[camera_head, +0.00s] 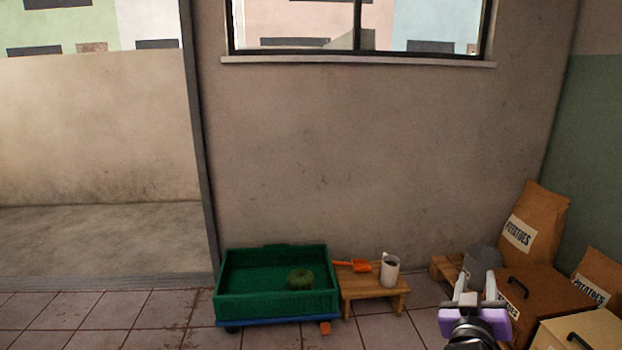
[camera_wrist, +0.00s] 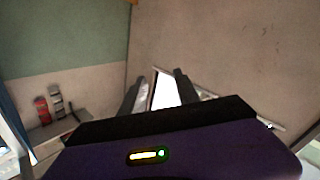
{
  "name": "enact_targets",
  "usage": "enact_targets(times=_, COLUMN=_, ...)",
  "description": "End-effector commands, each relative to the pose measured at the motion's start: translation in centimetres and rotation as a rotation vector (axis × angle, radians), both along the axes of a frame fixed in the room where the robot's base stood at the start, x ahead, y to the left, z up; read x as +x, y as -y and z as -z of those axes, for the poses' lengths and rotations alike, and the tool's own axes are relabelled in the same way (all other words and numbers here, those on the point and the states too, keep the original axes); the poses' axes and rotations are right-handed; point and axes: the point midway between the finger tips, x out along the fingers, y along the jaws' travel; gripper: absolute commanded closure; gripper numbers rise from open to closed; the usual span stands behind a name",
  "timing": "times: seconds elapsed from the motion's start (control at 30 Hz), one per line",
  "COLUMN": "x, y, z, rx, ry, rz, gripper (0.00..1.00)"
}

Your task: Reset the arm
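My gripper (camera_head: 475,287) is at the lower right of the head view, raised in front of the sacks and boxes. Its two fingers stand apart with nothing between them. In the wrist view the fingers (camera_wrist: 160,85) also stand apart, and a bright window shows between them. No object touches the gripper in either view.
A green crate (camera_head: 258,306) on a blue base holds a round green vegetable (camera_head: 301,279). A low wooden stool (camera_head: 372,288) bears an orange scoop (camera_head: 357,265) and a white container (camera_head: 390,272). Potato sacks (camera_head: 533,228) and brown boxes (camera_head: 533,290) crowd the right. Floor at left is clear.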

Motion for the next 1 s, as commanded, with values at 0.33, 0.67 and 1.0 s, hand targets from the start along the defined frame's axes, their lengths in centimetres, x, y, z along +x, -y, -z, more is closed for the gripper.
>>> enact_targets(times=0.33, x=-11.0, y=-8.7, z=7.8, rx=0.063, ry=0.028, rz=-0.351, gripper=0.62)
enact_targets(times=0.67, x=-24.1, y=-13.3, z=9.3, rx=0.191, ry=0.088, rz=-0.519, gripper=0.62)
enact_targets(times=1.0, x=-36.6, y=-14.4, z=8.3, rx=0.362, ry=0.08, rz=-0.547, gripper=0.62)
